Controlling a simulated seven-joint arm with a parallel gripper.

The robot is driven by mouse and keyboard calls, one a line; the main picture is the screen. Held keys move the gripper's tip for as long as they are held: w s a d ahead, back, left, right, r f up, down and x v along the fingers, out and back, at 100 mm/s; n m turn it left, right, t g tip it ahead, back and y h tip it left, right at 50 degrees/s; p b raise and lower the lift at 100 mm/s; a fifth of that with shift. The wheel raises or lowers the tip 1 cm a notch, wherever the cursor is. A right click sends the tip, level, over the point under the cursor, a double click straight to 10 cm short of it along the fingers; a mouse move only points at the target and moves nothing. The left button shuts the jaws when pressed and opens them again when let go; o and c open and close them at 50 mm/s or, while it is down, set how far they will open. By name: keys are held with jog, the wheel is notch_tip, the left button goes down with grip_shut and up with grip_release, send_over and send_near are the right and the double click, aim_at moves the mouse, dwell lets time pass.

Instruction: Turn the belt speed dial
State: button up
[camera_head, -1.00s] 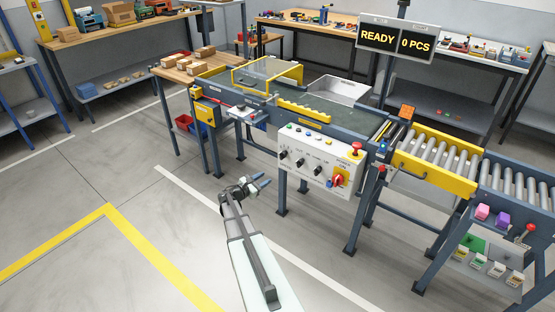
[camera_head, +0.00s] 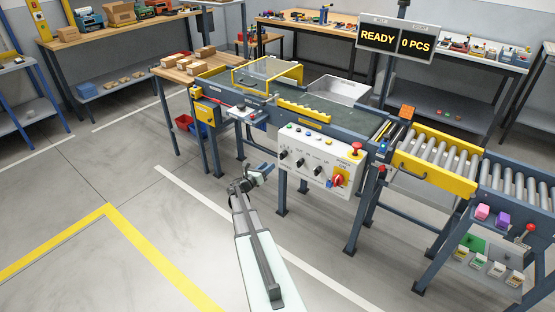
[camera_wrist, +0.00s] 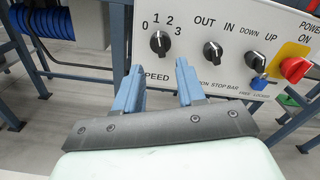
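The belt speed dial is a black knob (camera_wrist: 159,43) marked 0 to 3 above the word SPEED, on a white control panel (camera_wrist: 232,20) in the wrist view. Its white pointer mark is near the 1. In the head view the dial (camera_head: 284,154) is the leftmost of the black knobs. My gripper (camera_wrist: 157,78) has two blue fingers held apart with nothing between them. The fingertips are just below the dial in the wrist view, apart from it as far as I can tell. In the head view my gripper (camera_head: 265,172) is left of and below the panel.
More black knobs, OUT/IN (camera_wrist: 212,51) and DOWN/UP (camera_wrist: 257,63), sit to the right. A red switch (camera_wrist: 295,68) is farther right. Blue coiled hose (camera_wrist: 60,22) is at left. Floor before the panel is clear.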

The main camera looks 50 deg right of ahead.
aim_at(280, 156)
jog(key=d, duration=0.8)
jog(key=shift+d, duration=0.3)
jog(key=shift+c, duration=0.2)
grip_shut()
